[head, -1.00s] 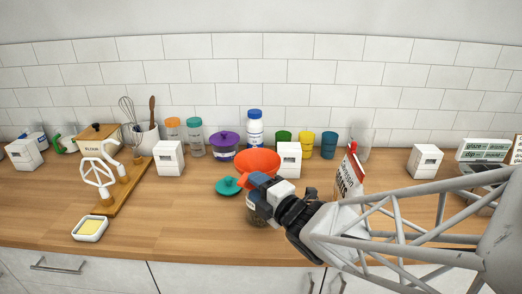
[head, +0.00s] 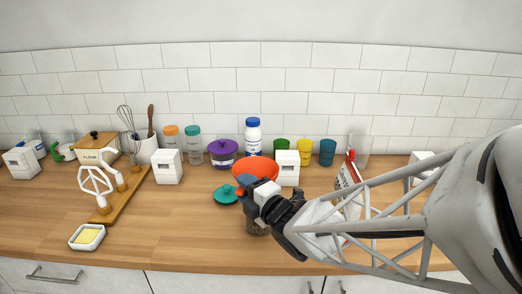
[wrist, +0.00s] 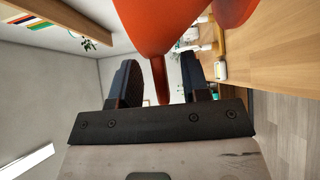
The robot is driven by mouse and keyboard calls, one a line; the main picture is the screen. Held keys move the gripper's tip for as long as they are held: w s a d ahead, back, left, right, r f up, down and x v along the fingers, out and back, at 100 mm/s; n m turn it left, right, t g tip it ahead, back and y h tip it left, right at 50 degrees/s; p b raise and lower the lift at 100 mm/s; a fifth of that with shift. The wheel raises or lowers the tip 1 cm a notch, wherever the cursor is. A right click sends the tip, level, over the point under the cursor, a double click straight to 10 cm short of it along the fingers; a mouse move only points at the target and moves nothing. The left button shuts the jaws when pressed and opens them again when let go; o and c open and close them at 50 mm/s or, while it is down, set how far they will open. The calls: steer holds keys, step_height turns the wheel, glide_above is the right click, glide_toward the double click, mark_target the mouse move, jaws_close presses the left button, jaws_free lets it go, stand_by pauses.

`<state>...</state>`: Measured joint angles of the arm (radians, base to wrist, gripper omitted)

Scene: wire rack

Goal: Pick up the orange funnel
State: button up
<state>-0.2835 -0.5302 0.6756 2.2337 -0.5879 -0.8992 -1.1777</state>
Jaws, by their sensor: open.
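The orange funnel (head: 255,168) is in the middle of the counter in the head view, its wide bowl showing above and behind my gripper (head: 250,187). In the wrist view the funnel (wrist: 160,25) fills the top middle. Its narrow spout runs down between the two dark fingers of my gripper (wrist: 160,80). The fingers are open, with a gap visible on both sides of the spout.
A teal lid (head: 226,195) lies just left of the gripper. A white block (head: 286,168) stands right of the funnel, and a purple pot (head: 222,153) and white bottle (head: 253,135) stand behind. A red-and-white carton (head: 347,178) is partly behind my arm.

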steer(key=shift+c, duration=0.3)
jaws_close()
steer(key=shift+r, duration=0.2)
steer(key=shift+r, duration=0.55)
step_height(320, 180, up, 2)
steer(key=shift+r, duration=0.1)
steer(key=s+d, duration=0.3)
steer(key=s, duration=0.4)
steer(key=s+d+r, duration=0.1)
steer(key=s+d, duration=0.2)
steer(key=s, duration=0.4)
steer(key=shift+s+d+r, duration=0.15)
steer(key=shift+s, duration=0.2)
